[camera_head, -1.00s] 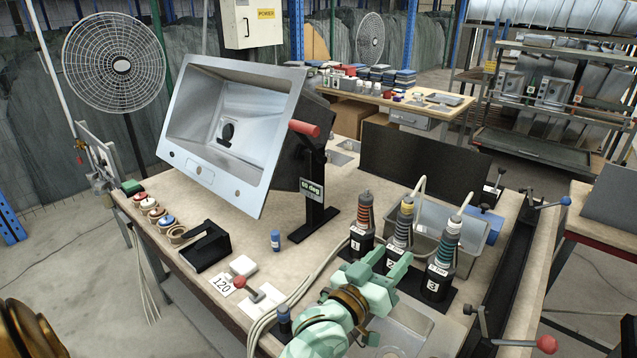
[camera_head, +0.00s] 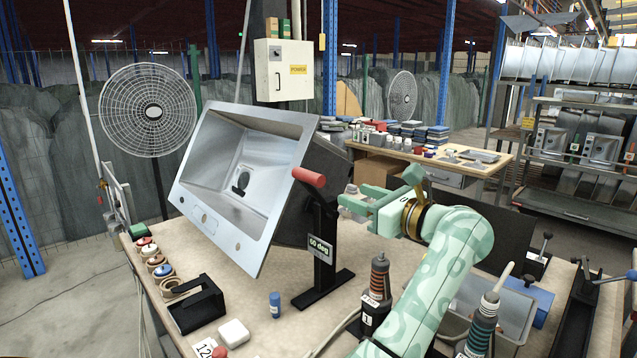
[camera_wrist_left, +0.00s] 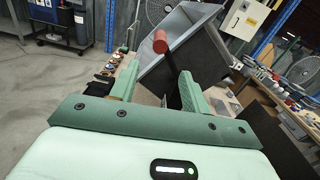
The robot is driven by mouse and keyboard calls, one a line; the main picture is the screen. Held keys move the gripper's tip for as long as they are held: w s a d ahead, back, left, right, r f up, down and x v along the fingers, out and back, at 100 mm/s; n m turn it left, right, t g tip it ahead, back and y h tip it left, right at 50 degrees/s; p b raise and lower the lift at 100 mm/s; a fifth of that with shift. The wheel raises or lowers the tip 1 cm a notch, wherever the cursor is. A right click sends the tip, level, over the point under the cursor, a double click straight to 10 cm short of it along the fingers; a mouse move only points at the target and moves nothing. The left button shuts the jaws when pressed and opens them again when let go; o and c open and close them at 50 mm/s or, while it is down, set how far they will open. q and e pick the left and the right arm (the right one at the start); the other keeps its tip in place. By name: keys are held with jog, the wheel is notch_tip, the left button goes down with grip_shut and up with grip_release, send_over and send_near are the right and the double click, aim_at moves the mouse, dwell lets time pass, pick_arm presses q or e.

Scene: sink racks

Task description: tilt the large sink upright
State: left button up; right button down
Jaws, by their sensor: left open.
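The large steel sink (camera_head: 232,180) is tilted on a black stand (camera_head: 325,245), its open basin facing the left front. The stand carries a label reading 60 deg. A red handle (camera_head: 308,177) on a black bar sticks out at the sink's right side. It also shows in the left wrist view (camera_wrist_left: 160,42), ahead of and between the fingers. My left gripper (camera_head: 352,200) is open and empty, just right of the red handle and apart from it. In the wrist view the sink (camera_wrist_left: 180,40) stands beyond the fingers. My right gripper is not in view.
The workbench holds tape rolls (camera_head: 160,268), a black tape dispenser (camera_head: 197,303), a small blue bottle (camera_head: 275,304) and a white box (camera_head: 233,333) in front of the sink. Corded tools (camera_head: 376,290) stand below my left arm. A fan (camera_head: 150,110) stands behind.

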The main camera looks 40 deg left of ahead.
aim_at(316, 181)
pick_arm(q)
jog(key=a, duration=0.8)
jog(key=w+a+b, duration=0.1)
jog(key=a, duration=0.3)
jog(key=shift+a, duration=0.35)
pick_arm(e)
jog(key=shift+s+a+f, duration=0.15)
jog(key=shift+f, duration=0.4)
